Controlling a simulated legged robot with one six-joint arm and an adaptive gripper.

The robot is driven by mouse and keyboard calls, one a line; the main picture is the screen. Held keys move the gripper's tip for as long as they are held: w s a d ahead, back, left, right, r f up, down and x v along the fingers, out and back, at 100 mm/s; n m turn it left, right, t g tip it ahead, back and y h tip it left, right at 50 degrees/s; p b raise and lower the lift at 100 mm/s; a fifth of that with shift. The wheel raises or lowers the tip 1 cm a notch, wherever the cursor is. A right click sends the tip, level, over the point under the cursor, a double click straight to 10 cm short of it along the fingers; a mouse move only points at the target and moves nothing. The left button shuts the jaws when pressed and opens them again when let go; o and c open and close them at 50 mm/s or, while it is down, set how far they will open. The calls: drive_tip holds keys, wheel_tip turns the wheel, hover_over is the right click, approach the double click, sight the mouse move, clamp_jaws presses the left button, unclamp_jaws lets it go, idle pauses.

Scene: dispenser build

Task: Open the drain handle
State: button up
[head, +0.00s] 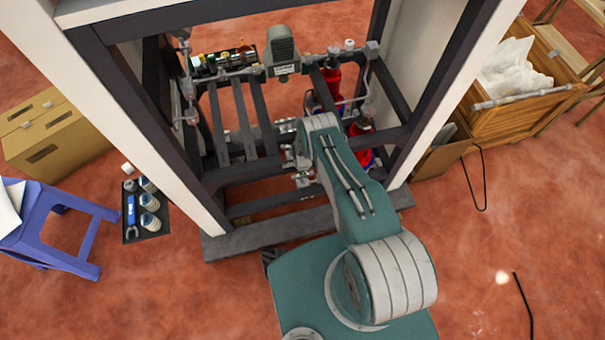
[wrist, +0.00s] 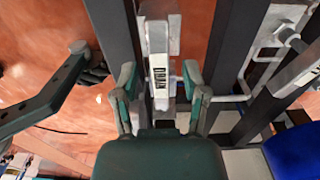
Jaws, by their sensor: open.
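The drain handle (wrist: 157,65) is a light grey bar with a dark "DRAIN" label, upright in the middle of the wrist view. My gripper (wrist: 160,80) is open, with one fingertip to the left of the handle and one to the right. A gap shows on both sides, and neither finger appears to touch the handle. I cannot tell the exact depth between them. In the head view, my gripper (head: 297,160) is inside the dark frame, largely hidden by my arm. I cannot make out the handle there.
The dark metal frame (head: 238,172) has posts and rails close around my gripper. Pipes and red cylinders (head: 330,80) stand behind. A blue stool (head: 60,215) and a black tool tray (head: 145,215) are at left, a wooden crate (head: 525,95) at right.

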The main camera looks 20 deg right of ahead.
clamp_jaws()
drive_tip(key=shift+n, duration=0.3)
drive_tip(key=n, duration=0.8)
drive_tip(key=shift+n, duration=0.4)
drive_tip(key=n, duration=0.4)
drive_tip(key=shift+n, duration=0.3)
drive_tip(key=shift+w+n, duration=0.1)
drive_tip(key=shift+n, duration=1.8)
